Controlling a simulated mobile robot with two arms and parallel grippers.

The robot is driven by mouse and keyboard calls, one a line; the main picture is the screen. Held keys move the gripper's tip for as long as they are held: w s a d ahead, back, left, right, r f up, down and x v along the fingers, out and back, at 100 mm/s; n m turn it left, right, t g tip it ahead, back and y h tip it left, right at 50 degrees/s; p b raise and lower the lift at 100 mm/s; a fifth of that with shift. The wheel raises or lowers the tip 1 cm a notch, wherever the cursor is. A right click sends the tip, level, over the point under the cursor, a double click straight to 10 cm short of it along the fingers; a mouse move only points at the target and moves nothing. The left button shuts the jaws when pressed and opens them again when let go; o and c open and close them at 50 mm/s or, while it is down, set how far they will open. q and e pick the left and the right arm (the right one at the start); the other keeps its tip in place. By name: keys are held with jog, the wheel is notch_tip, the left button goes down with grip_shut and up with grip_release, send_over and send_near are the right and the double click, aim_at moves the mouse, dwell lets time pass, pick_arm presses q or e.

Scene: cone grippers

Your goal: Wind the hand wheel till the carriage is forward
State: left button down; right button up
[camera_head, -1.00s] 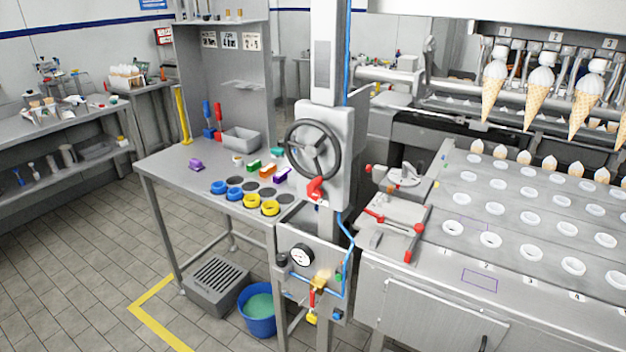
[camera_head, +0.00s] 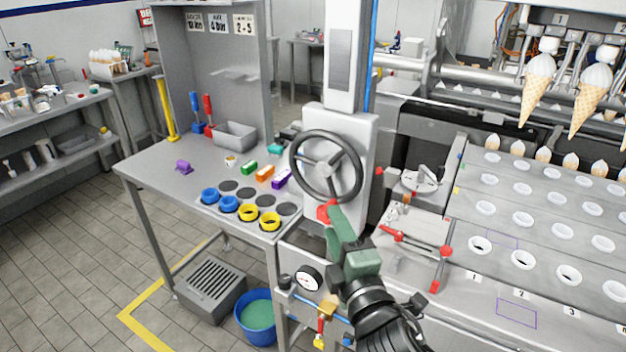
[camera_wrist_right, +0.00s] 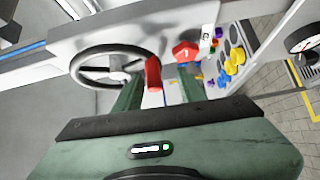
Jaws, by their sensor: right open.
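The black hand wheel (camera_head: 326,132) stands on a light grey upright housing, with its rim clear. It also shows at the upper left of the right wrist view (camera_wrist_right: 82,70). My right gripper (camera_head: 333,212), green, is at this lever, below the wheel. In the right wrist view its open fingers (camera_wrist_right: 160,90) stand either side of a red handle part (camera_wrist_right: 152,74); contact cannot be told. The carriage appears to be the row of grippers holding cones (camera_head: 539,85) at the upper right. My left gripper is not in view.
A red-handled clamp fixture (camera_head: 412,240) is close right of my right arm. A pressure gauge (camera_head: 308,279) is below left. The steel table (camera_head: 150,170) holds coloured rings, blocks and a grey bin (camera_head: 235,135). A perforated cone plate (camera_head: 480,205) lies right.

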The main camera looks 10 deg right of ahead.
aim_at(326, 205)
jog(key=w+a+r+p, duration=0.1)
jog(key=w+p, duration=0.1)
jog(key=w, duration=0.4)
jog(key=shift+w+r, duration=0.15)
jog(key=shift+w, duration=0.2)
jog(key=shift+a, duration=0.1)
grip_shut()
dwell(1.1)
